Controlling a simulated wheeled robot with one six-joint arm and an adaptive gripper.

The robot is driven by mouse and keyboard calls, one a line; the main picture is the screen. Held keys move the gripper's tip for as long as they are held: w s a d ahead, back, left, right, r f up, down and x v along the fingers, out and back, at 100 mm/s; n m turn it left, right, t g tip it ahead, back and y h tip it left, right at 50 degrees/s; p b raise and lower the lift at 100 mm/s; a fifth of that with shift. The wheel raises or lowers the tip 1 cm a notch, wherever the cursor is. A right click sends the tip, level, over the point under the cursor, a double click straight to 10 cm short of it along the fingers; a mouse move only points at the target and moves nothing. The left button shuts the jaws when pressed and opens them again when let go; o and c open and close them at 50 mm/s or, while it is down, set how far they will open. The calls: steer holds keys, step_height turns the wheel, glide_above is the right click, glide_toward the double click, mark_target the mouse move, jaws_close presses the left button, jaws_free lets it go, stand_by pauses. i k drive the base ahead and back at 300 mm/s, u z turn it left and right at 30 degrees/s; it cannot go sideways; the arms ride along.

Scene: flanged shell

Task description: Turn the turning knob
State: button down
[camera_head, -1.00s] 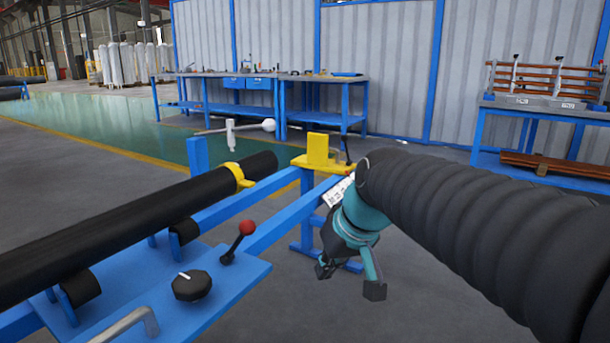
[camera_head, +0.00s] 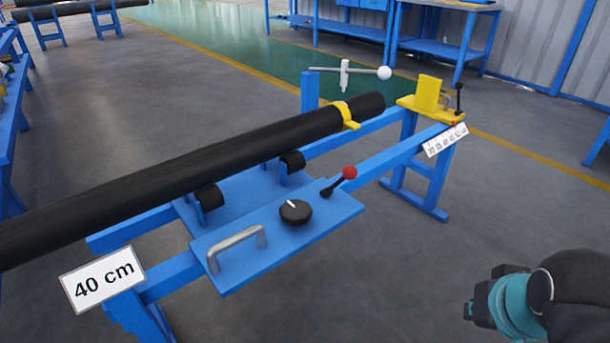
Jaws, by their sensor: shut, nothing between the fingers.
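The turning knob (camera_head: 296,211) is a round black knob with a white pointer line. It sits on the blue plate (camera_head: 340,218) of the pipe stand. The white line points up and slightly left in the picture. My gripper (camera_head: 473,309), teal and black, is at the lower right, well right of the knob and apart from it. It is shut and empty, and its fingers are partly hidden by its own body.
A red-balled lever (camera_head: 346,175) stands right of the knob and a grey handle (camera_head: 238,246) left of it. A long black pipe (camera_head: 170,184) with a yellow clamp (camera_head: 347,116) lies behind. A yellow stop (camera_head: 430,94) stands at the rail's far end. Floor (camera_head: 420,270) between gripper and stand is clear.

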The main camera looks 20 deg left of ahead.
mark_target(296, 212)
steer(key=u, duration=0.65)
steer(key=i, duration=0.25)
steer(key=u, duration=0.55)
